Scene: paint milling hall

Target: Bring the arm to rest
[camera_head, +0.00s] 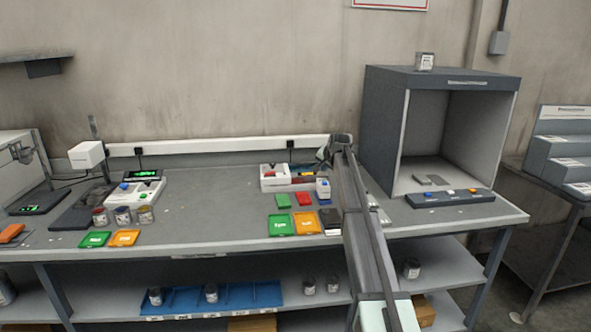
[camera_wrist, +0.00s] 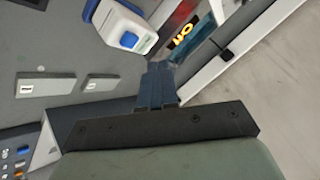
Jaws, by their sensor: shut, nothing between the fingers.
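My gripper (camera_wrist: 158,84) is shut and empty in the wrist view, its dark fingers together above the grey bench top. In the head view my arm reaches from the bottom right up over the bench (camera_head: 215,205). Its end is near the back of the bench, left of the grey booth, and the fingers cannot be made out clearly there. A white device with a blue button (camera_wrist: 127,38) shows beyond the fingers in the wrist view.
The open grey booth (camera_head: 378,130) stands right of my arm. A white box (camera_head: 270,183), green card (camera_head: 281,225) and orange card (camera_head: 307,223) lie to its left. Small jars (camera_head: 122,216) stand further left. The bench's middle is clear. A blue tray (camera_head: 180,302) sits on the lower shelf.

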